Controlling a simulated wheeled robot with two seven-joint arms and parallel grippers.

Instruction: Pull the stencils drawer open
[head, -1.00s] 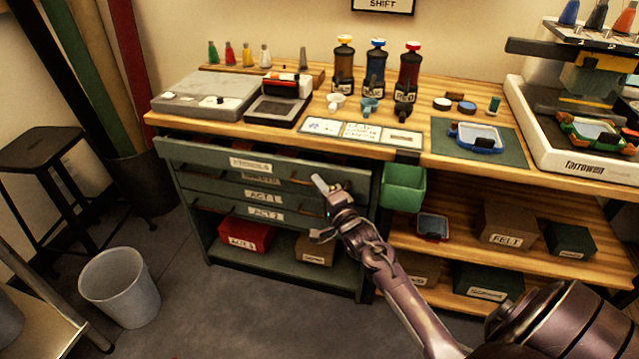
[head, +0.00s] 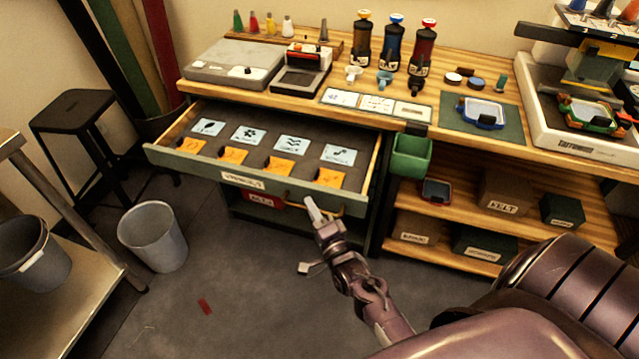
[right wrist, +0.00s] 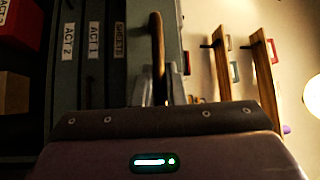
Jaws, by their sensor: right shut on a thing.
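The stencils drawer (head: 180,163) is pulled well out from the green cabinet under the table. A white label (head: 243,180), hard to read, is on its front. Inside lie several pale blue cards (head: 291,146) and orange cards (head: 280,165) on a dark lining. My right gripper (head: 313,209) is at the right part of the drawer front, shut on the drawer handle (head: 330,207). In the right wrist view the brown handle (right wrist: 157,45) runs down between the fingers (right wrist: 161,92). My left gripper is not in view.
A green bin (head: 411,156) hangs right of the drawer. A grey bucket (head: 153,238) stands on the floor at left, beside a black stool (head: 75,100). A small red piece (head: 205,306) lies on the floor. Floor in front of the drawer is mostly clear.

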